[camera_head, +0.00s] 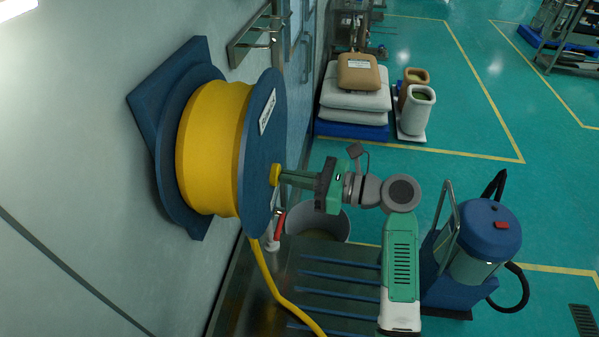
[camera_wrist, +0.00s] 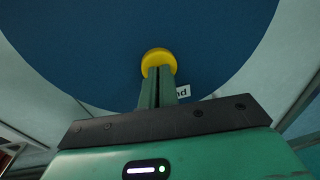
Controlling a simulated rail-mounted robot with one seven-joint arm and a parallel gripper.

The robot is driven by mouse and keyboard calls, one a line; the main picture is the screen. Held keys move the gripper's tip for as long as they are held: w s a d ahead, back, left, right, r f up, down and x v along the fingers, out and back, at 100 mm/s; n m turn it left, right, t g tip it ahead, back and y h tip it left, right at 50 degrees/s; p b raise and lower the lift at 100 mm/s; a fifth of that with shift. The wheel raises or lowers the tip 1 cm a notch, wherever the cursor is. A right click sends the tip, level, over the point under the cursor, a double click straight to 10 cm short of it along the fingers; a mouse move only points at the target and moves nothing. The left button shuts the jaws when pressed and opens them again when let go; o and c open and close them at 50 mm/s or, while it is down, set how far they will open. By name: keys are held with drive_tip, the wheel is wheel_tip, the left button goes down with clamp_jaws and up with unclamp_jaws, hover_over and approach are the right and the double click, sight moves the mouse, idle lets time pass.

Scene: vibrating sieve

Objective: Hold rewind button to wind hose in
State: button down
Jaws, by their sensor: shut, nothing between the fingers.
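The hose reel is on the wall at the left, with blue side discs (camera_head: 262,125) and a thick yellow wound hose (camera_head: 213,150). A yellow round button (camera_head: 275,174) sits at the middle of the outer disc. It also shows in the wrist view (camera_wrist: 158,58). My gripper (camera_head: 284,176) is shut and empty, its fingertips at the button and seemingly touching it. In the wrist view my fingers (camera_wrist: 158,75) overlap the button's lower edge. The yellow hose end (camera_head: 268,275) hangs down from the reel. A label beside my fingers is partly hidden.
A grey bin (camera_head: 318,222) stands below my gripper. A red-handled valve (camera_head: 279,228) is near the hose. A blue-topped vacuum (camera_head: 480,230) stands at the right. Sacks (camera_head: 355,100) on a blue pallet and tall containers (camera_head: 415,110) stand behind. Green floor is open at upper right.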

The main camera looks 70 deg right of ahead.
drive_tip(key=shift+w+a, duration=0.25)
drive_tip(key=shift+w, duration=0.2)
drive_tip(key=shift+w+f, duration=0.1)
drive_tip(key=shift+f, duration=0.1)
idle(1.0)
drive_tip(key=s+d+r, duration=0.1)
drive_tip(key=s+d, duration=0.1)
drive_tip(key=s, duration=1.2)
drive_tip(key=shift+s+d+p, duration=0.2)
drive_tip(key=shift+s+p, duration=0.1)
drive_tip(key=shift+p, duration=0.05)
drive_tip(key=shift+r, duration=0.1)
